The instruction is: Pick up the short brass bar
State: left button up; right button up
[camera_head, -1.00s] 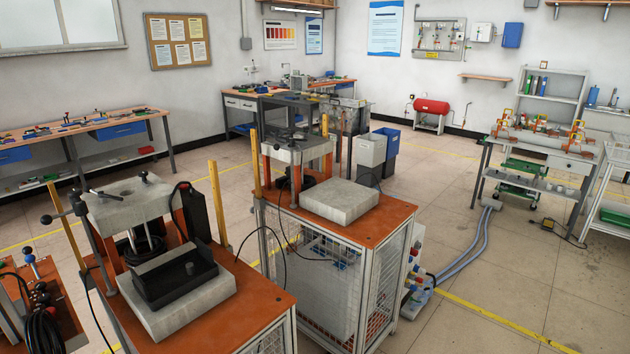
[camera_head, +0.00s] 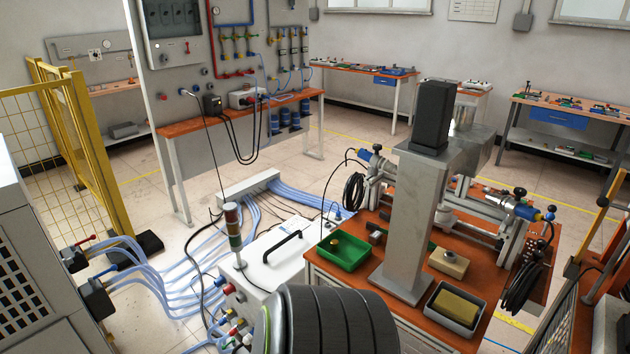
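I cannot make out a short brass bar for certain. A small brass-coloured piece (camera_head: 335,243) shows inside a green tray (camera_head: 352,265) on the orange bench top; it is too small to tell its shape. A tan block (camera_head: 449,262) with a small brass-coloured spot on top sits to the right of the grey column. A yellowish block (camera_head: 455,307) lies in a grey tray (camera_head: 436,316) at the bench's front. Neither of my grippers is in view.
A grey column (camera_head: 412,215) stands on the orange bench (camera_head: 385,305) between the trays. A white cabinet (camera_head: 270,262) with a black handle and signal tower is left of it. Blue hoses (camera_head: 165,265) cover the floor. A yellow mesh fence (camera_head: 75,150) stands at left.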

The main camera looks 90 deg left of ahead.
aim_at(335, 244)
jog(key=k+j+u, duration=0.1)
jog(key=u, duration=2.4)
